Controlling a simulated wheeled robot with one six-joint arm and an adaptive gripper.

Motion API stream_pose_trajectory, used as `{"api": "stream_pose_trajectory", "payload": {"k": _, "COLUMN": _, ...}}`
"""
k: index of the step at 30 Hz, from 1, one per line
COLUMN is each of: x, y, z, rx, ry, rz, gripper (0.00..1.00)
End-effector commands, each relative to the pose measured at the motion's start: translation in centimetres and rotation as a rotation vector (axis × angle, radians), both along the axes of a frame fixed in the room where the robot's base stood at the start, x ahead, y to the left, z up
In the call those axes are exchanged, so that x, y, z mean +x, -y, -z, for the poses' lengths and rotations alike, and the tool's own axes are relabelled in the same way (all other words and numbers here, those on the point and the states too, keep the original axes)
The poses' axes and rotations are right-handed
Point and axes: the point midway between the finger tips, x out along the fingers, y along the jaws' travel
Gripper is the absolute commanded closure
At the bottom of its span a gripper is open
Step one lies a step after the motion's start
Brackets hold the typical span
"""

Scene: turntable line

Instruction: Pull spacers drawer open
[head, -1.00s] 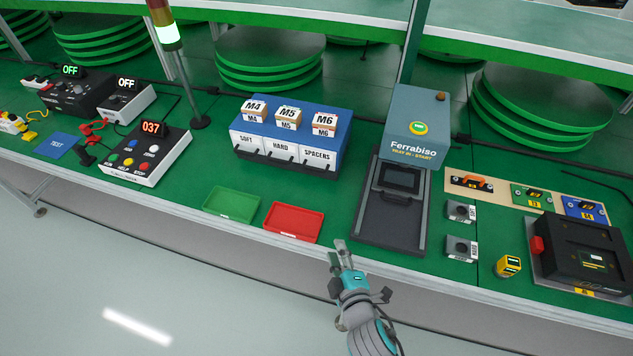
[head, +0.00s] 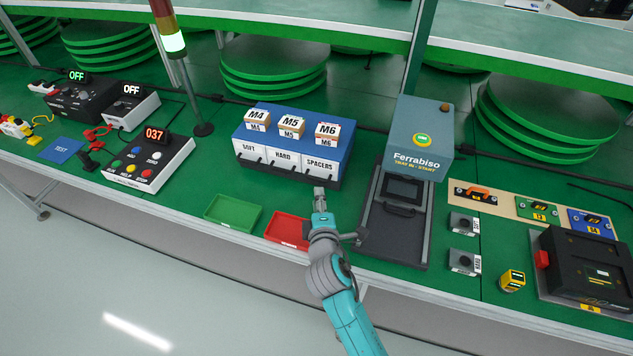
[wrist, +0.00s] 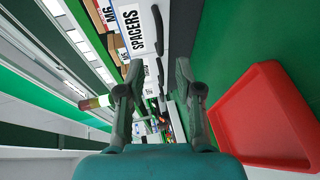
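The blue drawer box (head: 300,118) stands on the green bench with three white fronts reading SOFT, HARD and SPACERS. The spacers drawer (head: 318,165) is the right-hand one, and its front looks flush with the others. Its label also shows at the top of the wrist view (wrist: 138,30), with a dark handle (wrist: 158,25) beside it. My gripper (head: 319,191) is just in front of the spacers drawer, low over the bench. In the wrist view my gripper (wrist: 154,82) has its fingers apart with nothing held between them. Contact with the handle is not visible.
A red tray (head: 287,229) lies under and left of my arm, with a green tray (head: 233,212) beside it. The Ferrabiso press (head: 418,145) with its dark tray bed stands close on the right. M4, M5 and M6 boxes sit on the drawer box.

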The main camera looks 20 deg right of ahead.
Motion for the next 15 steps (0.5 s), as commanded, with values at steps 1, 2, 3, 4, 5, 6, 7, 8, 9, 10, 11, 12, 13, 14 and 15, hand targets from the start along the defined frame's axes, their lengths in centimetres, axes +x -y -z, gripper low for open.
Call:
{"api": "stream_pose_trajectory", "payload": {"k": 1, "x": 1.0, "y": 0.3, "z": 0.2, "rx": 0.002, "ry": 0.000, "rz": 0.002, "gripper": 0.65}}
{"api": "stream_pose_trajectory", "payload": {"k": 2, "x": 1.5, "y": 0.4, "z": 0.3, "rx": 0.002, "ry": 0.000, "rz": 0.002, "gripper": 0.65}}
{"api": "stream_pose_trajectory", "payload": {"k": 3, "x": 2.2, "y": 0.6, "z": 0.4, "rx": 0.001, "ry": 0.000, "rz": 0.002, "gripper": 0.65}}
{"api": "stream_pose_trajectory", "payload": {"k": 4, "x": 2.8, "y": 0.7, "z": 0.5, "rx": 0.000, "ry": 0.001, "rz": 0.002, "gripper": 0.65}}
{"api": "stream_pose_trajectory", "payload": {"k": 5, "x": 3.3, "y": 0.8, "z": 0.6, "rx": 0.001, "ry": 0.000, "rz": 0.002, "gripper": 0.65}}
{"api": "stream_pose_trajectory", "payload": {"k": 6, "x": 3.9, "y": 1.0, "z": 0.8, "rx": 0.001, "ry": -0.001, "rz": 0.002, "gripper": 0.65}}
{"api": "stream_pose_trajectory", "payload": {"k": 7, "x": 4.4, "y": 1.1, "z": 0.9, "rx": 0.001, "ry": 0.000, "rz": 0.002, "gripper": 0.65}}
{"api": "stream_pose_trajectory", "payload": {"k": 8, "x": 4.8, "y": 1.1, "z": 1.0, "rx": 0.002, "ry": 0.000, "rz": 0.001, "gripper": 0.65}}
{"api": "stream_pose_trajectory", "payload": {"k": 9, "x": 5.3, "y": 1.3, "z": 1.1, "rx": 0.002, "ry": -0.001, "rz": 0.001, "gripper": 0.65}}
{"api": "stream_pose_trajectory", "payload": {"k": 10, "x": 5.7, "y": 1.3, "z": 1.2, "rx": 0.002, "ry": 0.000, "rz": 0.000, "gripper": 0.65}}
{"api": "stream_pose_trajectory", "payload": {"k": 11, "x": 6.0, "y": 1.4, "z": 1.3, "rx": 0.002, "ry": 0.000, "rz": 0.000, "gripper": 0.65}}
{"api": "stream_pose_trajectory", "payload": {"k": 12, "x": 6.4, "y": 1.5, "z": 1.4, "rx": 0.001, "ry": -0.001, "rz": 0.001, "gripper": 0.65}}
{"api": "stream_pose_trajectory", "payload": {"k": 13, "x": 6.7, "y": 1.6, "z": 1.4, "rx": 0.002, "ry": -0.001, "rz": 0.001, "gripper": 0.65}}
{"api": "stream_pose_trajectory", "payload": {"k": 14, "x": 6.9, "y": 1.7, "z": 1.5, "rx": 0.001, "ry": -0.001, "rz": 0.001, "gripper": 0.65}}
{"api": "stream_pose_trajectory", "payload": {"k": 15, "x": 7.2, "y": 1.7, "z": 1.5, "rx": 0.001, "ry": -0.001, "rz": 0.001, "gripper": 0.65}}
